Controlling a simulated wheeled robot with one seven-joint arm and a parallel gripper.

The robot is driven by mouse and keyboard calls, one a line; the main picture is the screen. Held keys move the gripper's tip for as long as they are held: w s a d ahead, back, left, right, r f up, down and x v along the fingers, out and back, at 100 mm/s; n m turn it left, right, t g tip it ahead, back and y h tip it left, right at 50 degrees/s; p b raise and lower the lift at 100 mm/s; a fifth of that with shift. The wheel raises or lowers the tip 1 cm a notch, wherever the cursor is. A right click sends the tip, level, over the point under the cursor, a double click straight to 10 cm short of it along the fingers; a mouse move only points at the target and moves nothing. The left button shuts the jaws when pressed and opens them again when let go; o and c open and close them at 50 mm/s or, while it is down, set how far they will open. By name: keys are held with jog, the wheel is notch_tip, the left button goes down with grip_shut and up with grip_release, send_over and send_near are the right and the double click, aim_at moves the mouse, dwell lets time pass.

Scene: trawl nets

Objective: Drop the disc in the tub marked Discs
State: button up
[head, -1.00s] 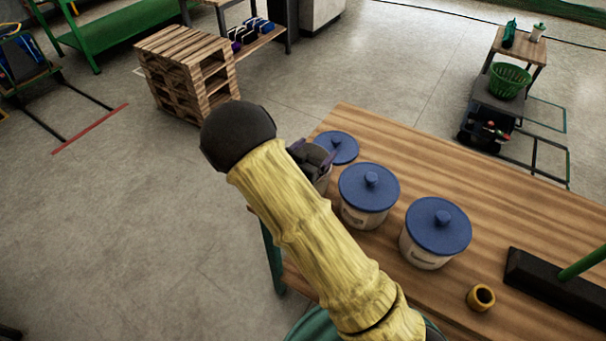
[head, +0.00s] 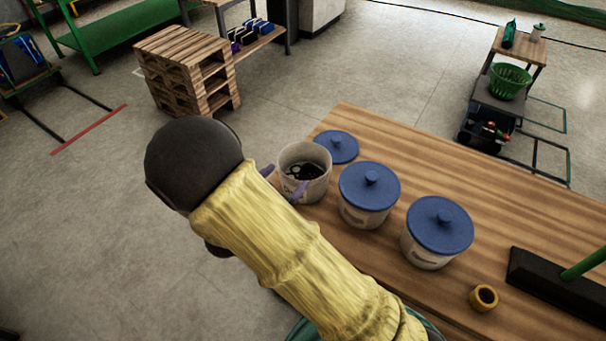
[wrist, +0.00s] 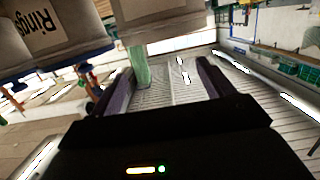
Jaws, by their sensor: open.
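An open pale tub (head: 291,160) stands at the table's left end with dark pieces (head: 303,172) inside; I cannot tell whether the disc is among them. My gripper (head: 283,181) is open at the tub's near left side, its purple fingers apart. In the wrist view my gripper (wrist: 165,87) shows nothing held between its fingers. Two tubs with blue lids, a middle one (head: 366,214) and a right one (head: 428,255), stand beside the open tub. The wrist view shows a tub marked Rings (wrist: 45,22), upside down. No Discs label is readable.
A loose blue lid (head: 340,148) lies behind the open tub on the wooden table (head: 430,160). A yellow ring (head: 483,297) and a black base with a green post (head: 545,287) are at the right. Stacked pallets (head: 188,68) stand on the floor beyond.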

jog(key=v, duration=0.2)
jog(key=shift+s+a, duration=0.15)
jog(key=shift+s, duration=0.1)
jog(key=shift+r, duration=0.1)
dwell(0.5)
jog(key=w+d+r+n+g+y+p, duration=0.2)
jog(key=w+d+r+g+y+p, duration=0.3)
jog(key=y, duration=0.3)
jog(key=s+d+r+n+g+p, duration=0.2)
jog(key=s+d+r+g, duration=0.1)
jog(key=s+d, duration=0.4)
jog(key=s+d+r+n+g+p, duration=0.1)
jog(key=s+d+r+n+g, duration=0.1)
jog(key=s+d, duration=0.6)
jog(key=shift+r+n+g+y+p, duration=0.3)
jog(key=shift+r+g+y+p, duration=0.15)
jog(key=shift+r, duration=0.55)
